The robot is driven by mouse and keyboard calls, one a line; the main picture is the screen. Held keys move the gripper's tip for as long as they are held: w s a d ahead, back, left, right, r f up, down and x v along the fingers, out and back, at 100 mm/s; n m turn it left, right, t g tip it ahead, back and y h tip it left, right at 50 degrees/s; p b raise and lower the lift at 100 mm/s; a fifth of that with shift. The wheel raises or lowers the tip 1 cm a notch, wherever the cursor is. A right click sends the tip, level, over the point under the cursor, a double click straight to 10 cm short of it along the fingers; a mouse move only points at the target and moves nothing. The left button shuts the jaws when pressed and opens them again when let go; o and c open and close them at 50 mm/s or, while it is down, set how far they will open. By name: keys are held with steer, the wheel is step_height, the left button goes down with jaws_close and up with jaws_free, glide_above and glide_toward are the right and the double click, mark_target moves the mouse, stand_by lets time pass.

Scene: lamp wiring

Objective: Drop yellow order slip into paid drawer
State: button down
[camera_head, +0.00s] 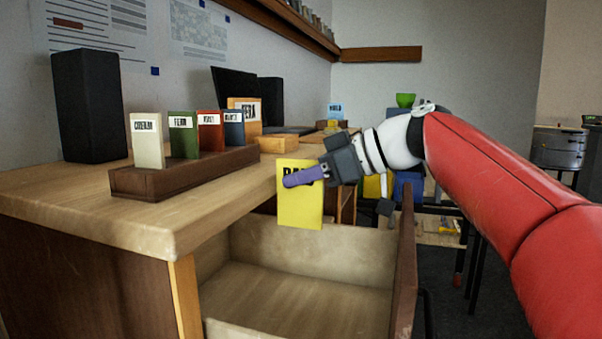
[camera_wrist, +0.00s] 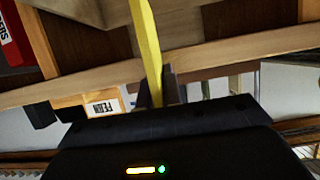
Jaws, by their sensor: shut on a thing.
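The yellow order slip (camera_head: 300,208) hangs upright from my gripper (camera_head: 305,177) in the head view. My gripper is shut on its upper part, and a purple finger covers part of its dark lettering. The slip is above the open drawer (camera_head: 290,296), near its back side, and its lower edge looks higher than the drawer floor. The drawer looks empty where its floor shows. In the wrist view the slip (camera_wrist: 148,45) is a narrow yellow strip, seen nearly edge-on between the fingers (camera_wrist: 157,88).
A wooden desk (camera_head: 120,210) stands left of the drawer. On it a brown rack (camera_head: 185,172) holds several labelled cards, with a black speaker (camera_head: 88,105) behind. The drawer's brown front panel (camera_head: 405,265) rises at the right, below my arm.

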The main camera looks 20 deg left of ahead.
steer(key=c, duration=1.5)
jaws_free()
steer(key=v, duration=1.2)
steer(key=shift+s, duration=0.1)
